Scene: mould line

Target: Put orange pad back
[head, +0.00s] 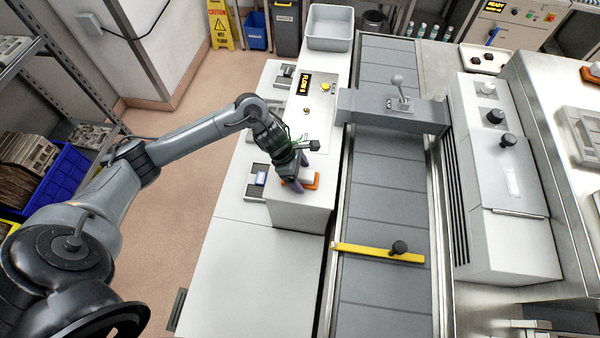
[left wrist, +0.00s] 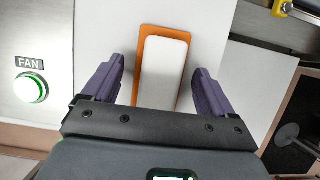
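The orange pad (head: 313,181) lies on the top of a white cabinet beside the conveyor, with a white block on its upper side. In the left wrist view the orange pad (left wrist: 166,31) shows as a rim around the long white block (left wrist: 165,70). My left gripper (head: 297,172) is over the pad from the left. In the left wrist view my left gripper (left wrist: 154,88) is open, one purple finger on each side of the pad's near end, with gaps on both sides. The near end is hidden by the gripper body. My right gripper is not in view.
A green-lit button marked FAN (left wrist: 31,88) is left of the gripper. The grey conveyor (head: 380,200) runs to the right, crossed by a yellow bar (head: 375,253) with a black knob. A bare white counter top (head: 255,265) lies in front. A grey bin (head: 329,28) stands behind.

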